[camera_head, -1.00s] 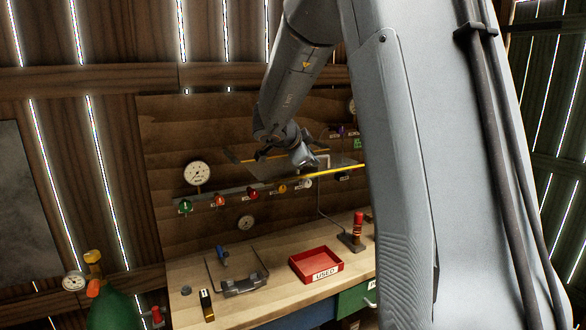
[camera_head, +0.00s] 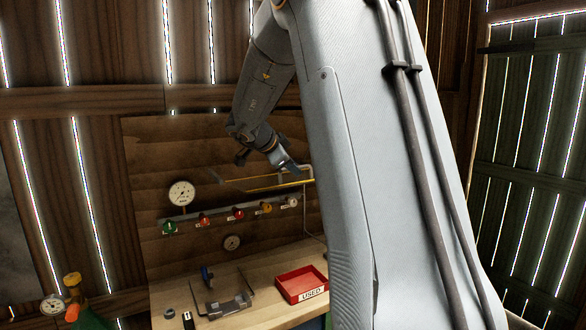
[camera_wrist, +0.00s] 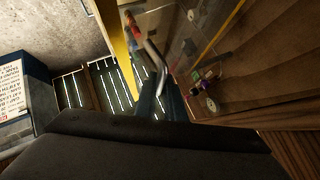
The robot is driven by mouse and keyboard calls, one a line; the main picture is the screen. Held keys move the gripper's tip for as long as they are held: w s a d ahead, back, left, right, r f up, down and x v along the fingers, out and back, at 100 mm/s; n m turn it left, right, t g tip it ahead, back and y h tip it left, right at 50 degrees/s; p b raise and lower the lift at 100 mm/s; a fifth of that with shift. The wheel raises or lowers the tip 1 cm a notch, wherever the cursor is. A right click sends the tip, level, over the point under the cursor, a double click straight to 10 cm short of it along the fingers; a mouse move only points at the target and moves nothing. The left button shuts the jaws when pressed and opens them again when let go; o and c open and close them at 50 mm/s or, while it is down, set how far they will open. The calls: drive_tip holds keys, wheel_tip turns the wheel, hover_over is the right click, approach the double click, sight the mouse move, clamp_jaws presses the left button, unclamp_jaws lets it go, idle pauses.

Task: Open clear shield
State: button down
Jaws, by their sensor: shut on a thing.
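The clear shield (camera_head: 238,181) is a see-through panel with yellow edge strips. It juts out from the wooden back board above the row of coloured knobs, and looks raised, near level. In the wrist view the clear panel (camera_wrist: 184,50) fills the upper middle, with a yellow strip (camera_wrist: 119,45) at left and a bent metal handle (camera_wrist: 153,58). My gripper (camera_head: 290,168) is at the shield's near right part. In the wrist view my gripper (camera_wrist: 158,90) is shut on the handle; its dark body hides the exact contact.
Below are the workbench (camera_head: 255,268), a red USED tray (camera_head: 302,284) and a small metal stand (camera_head: 225,303). A gauge (camera_head: 182,194) and several knobs (camera_head: 238,213) line the back board. A green tank (camera_head: 92,318) stands at lower left. My arm hides the right side.

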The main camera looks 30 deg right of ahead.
drive_tip(key=c, duration=1.8)
unclamp_jaws()
drive_tip(key=shift+w+a+f, duration=0.25)
drive_tip(key=shift+w, duration=0.25)
drive_tip(key=shift+c, duration=0.2)
drive_tip(key=shift+s+d+r, duration=0.1)
drive_tip(key=shift+s+d, duration=0.1)
drive_tip(key=shift+s, duration=0.05)
drive_tip(key=shift+b+v, duration=1.25)
drive_tip(key=shift+v, duration=2.7)
drive_tip(key=shift+d, duration=0.1)
